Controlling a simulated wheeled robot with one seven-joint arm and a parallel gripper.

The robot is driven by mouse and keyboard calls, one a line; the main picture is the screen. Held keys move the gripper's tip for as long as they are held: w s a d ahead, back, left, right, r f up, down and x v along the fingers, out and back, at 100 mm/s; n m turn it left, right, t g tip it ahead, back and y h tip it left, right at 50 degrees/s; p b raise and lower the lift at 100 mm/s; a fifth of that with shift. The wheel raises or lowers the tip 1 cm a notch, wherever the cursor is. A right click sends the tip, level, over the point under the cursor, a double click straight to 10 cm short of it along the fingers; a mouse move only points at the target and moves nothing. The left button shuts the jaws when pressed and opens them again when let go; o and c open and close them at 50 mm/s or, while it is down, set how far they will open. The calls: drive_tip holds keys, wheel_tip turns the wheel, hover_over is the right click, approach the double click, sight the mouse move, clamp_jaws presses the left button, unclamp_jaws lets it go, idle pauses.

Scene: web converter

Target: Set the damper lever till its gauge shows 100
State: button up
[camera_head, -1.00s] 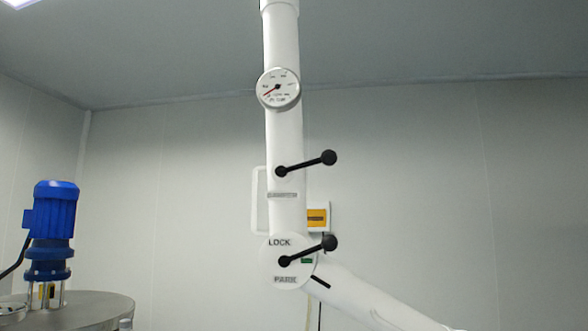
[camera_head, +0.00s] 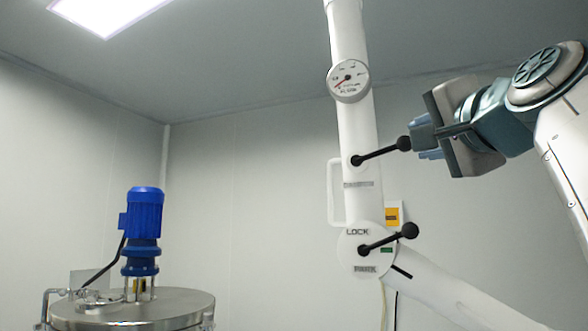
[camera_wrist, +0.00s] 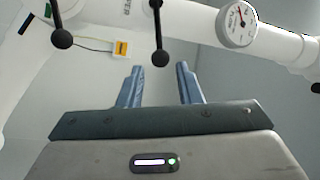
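The damper lever (camera_head: 380,153) is a black rod with a ball knob (camera_head: 404,143), pointing right and slightly up from its pivot on the white column. The round gauge (camera_head: 348,81) is above it; its red needle points to the lower left, its numbers too small to read. In the wrist view the gauge (camera_wrist: 236,27) is at the upper right. My gripper (camera_head: 423,143) is just right of the knob, from the right side. In the wrist view my gripper (camera_wrist: 159,68) is open, with the knob (camera_wrist: 160,58) between and slightly beyond the fingertips. Contact cannot be told.
A second black lever (camera_head: 390,239) sits below on a round LOCK plate (camera_head: 356,262). A blue motor (camera_head: 144,215) stands on a steel tank (camera_head: 190,305) at lower left.

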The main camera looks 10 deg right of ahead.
sight(391, 148)
drive_tip(key=w+p, duration=0.1)
drive_tip(key=w, duration=0.2)
drive_tip(key=w+r+p, duration=0.1)
drive_tip(key=w, duration=0.3)
drive_tip(key=w+p, duration=0.1)
drive_tip(key=w, duration=0.3)
drive_tip(key=shift+w+d+r+p, duration=0.15)
drive_tip(key=shift+d+r+p, duration=0.2)
drive_tip(key=shift+d+r, duration=0.05)
drive_tip(key=shift+w, duration=0.65)
clamp_jaws()
